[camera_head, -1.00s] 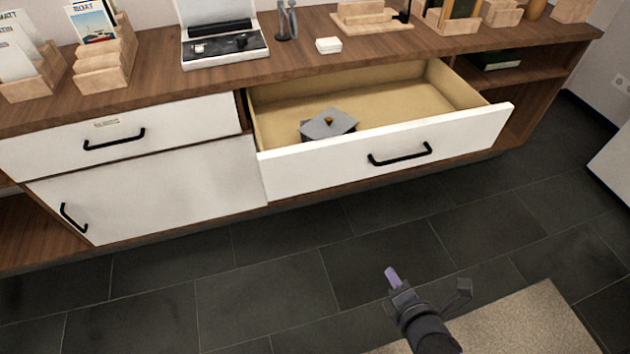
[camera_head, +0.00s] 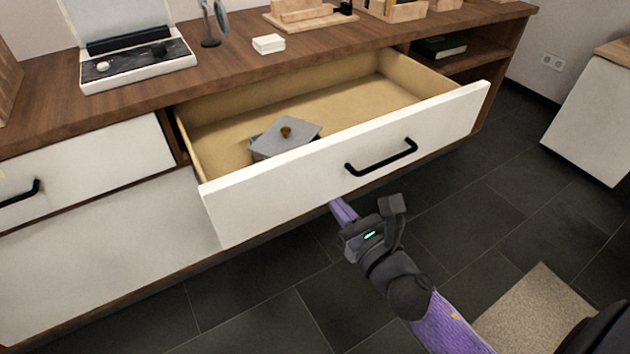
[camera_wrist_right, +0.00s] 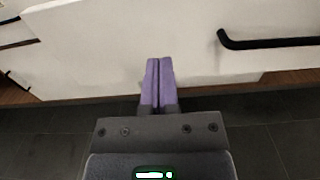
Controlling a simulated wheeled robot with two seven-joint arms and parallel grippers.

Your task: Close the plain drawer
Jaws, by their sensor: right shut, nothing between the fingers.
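The plain drawer (camera_head: 300,195) has a white front and a black bar handle (camera_head: 382,157). It stands pulled out from the wooden cabinet, and its tan inside shows. A grey box with a small brass knob (camera_head: 286,139) lies inside. My right gripper (camera_head: 340,208) is in front of the drawer front's lower edge, below and left of the handle. In the right wrist view its purple fingers (camera_wrist_right: 158,84) are together and empty, pointing at the white front (camera_wrist_right: 130,45); I cannot tell whether they touch it. The handle shows at upper right there (camera_wrist_right: 265,42). My left gripper is not in view.
The closed labelled drawer (camera_head: 85,175) is to the left. The cabinet top (camera_head: 215,65) holds a record player (camera_head: 130,50), a white box (camera_head: 268,43) and wooden holders. An open shelf with a dark book (camera_head: 438,46) is at right. The dark floor in front is clear, with a beige rug (camera_head: 540,310).

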